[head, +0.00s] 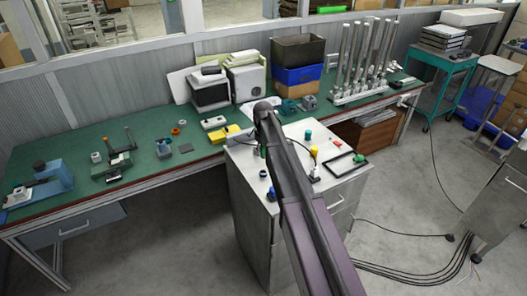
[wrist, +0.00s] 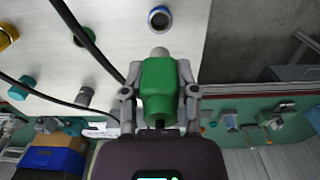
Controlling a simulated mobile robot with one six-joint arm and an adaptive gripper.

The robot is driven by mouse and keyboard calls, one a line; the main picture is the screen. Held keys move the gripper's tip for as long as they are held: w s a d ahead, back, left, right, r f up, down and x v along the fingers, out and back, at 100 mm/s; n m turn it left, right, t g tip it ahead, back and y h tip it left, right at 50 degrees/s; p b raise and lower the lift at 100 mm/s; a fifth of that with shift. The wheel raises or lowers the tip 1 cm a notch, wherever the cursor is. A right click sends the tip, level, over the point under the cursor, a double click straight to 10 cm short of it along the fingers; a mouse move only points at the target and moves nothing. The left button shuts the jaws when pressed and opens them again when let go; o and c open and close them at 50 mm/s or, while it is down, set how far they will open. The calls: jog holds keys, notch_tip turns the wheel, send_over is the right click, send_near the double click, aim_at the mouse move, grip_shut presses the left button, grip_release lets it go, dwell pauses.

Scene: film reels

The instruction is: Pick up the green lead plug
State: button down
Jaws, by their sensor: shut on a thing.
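The green lead plug (wrist: 158,88) is between the two fingers of my gripper (wrist: 159,92) in the wrist view. The fingers are shut on its green body from both sides. Its pale grey end (wrist: 160,54) points toward the top of the picture, over the white cabinet top. Whether it touches the top cannot be told. In the head view my arm hides most of the gripper and the plug.
The metal cabinet (head: 250,205) carries a teal cylinder (head: 308,135), a yellow plug (head: 314,151), a black-framed tray (head: 345,165) and black leads. A blue-rimmed ring (wrist: 159,18) lies beyond the plug. The green workbench (head: 85,150) stands behind, with several tools and boxes.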

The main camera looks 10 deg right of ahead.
dwell(0.7)
notch_tip(320, 180, down, 3)
jog(key=b, duration=0.2)
jog(key=shift+r+b, duration=0.2)
jog(key=shift+b, duration=0.15)
jog(key=shift+s, duration=0.15)
